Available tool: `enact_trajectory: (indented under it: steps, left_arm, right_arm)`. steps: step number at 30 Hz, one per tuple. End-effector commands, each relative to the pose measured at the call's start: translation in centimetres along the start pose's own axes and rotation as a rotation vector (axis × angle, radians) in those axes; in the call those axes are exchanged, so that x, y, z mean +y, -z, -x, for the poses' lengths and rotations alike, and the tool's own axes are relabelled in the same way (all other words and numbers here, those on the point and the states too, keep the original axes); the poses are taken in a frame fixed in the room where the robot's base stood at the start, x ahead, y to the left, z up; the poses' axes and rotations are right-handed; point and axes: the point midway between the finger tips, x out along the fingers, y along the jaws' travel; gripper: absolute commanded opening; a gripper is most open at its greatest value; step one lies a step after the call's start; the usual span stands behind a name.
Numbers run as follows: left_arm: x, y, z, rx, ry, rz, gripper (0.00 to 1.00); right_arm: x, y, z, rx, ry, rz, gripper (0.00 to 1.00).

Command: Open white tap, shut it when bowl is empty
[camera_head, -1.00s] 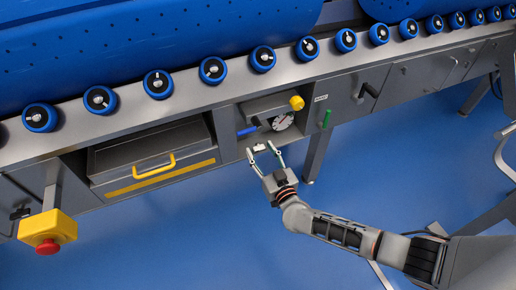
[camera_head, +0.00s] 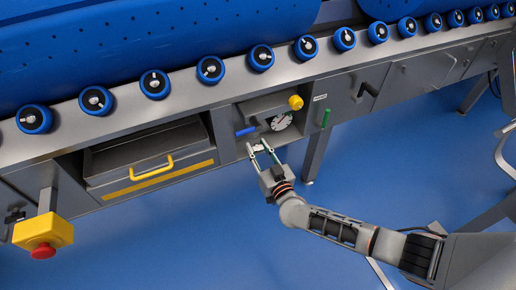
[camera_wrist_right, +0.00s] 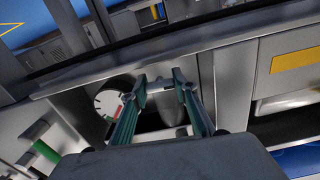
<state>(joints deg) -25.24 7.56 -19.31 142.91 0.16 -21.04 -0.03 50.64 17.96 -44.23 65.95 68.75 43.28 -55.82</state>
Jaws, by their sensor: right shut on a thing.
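The white tap (camera_head: 258,148) is a small pale handle at the lower front edge of the open recess in the grey machine. My right gripper (camera_head: 258,146) reaches up to it from below and is shut on it. In the right wrist view, the green-sided fingers of the right gripper (camera_wrist_right: 160,82) meet a small pale piece, the white tap (camera_wrist_right: 158,86). The fingers hide part of it, so I cannot tell how far it is turned. I cannot make out a bowl for certain. My left gripper is out of view.
Close around the tap are a blue handle (camera_head: 246,130), a round white dial (camera_head: 282,121), a yellow knob (camera_head: 295,102) and a green handle (camera_head: 326,118). A yellow-handled drawer (camera_head: 150,168) and a red stop button (camera_head: 43,251) are to the left. The blue floor below is clear.

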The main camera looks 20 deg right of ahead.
Motion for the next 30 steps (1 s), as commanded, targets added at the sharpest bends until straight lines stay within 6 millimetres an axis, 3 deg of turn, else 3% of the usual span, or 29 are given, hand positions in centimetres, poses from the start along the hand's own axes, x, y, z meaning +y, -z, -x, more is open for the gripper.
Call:
enact_trajectory:
  steps: [9,22,23,24,25,30]
  left_arm:
    - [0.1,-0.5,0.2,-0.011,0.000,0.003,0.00]
    - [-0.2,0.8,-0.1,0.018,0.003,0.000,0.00]
    - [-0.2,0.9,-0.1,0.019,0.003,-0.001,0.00]
    - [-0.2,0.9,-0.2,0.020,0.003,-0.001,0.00]
    - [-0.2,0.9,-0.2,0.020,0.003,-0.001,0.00]
    - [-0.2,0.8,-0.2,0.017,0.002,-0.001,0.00]
  right_arm:
    - [0.0,-0.1,0.1,-0.003,-0.002,-0.255,0.07]
    - [0.0,-0.2,0.1,-0.003,0.000,-0.306,0.07]
    - [0.0,-0.2,0.1,-0.003,0.000,-0.306,0.31]
    - [0.0,-0.2,0.1,-0.003,0.000,-0.305,0.41]
    - [0.0,-0.2,0.1,-0.003,0.000,-0.305,0.46]
    - [0.0,-0.1,0.1,-0.002,0.000,-0.305,0.46]
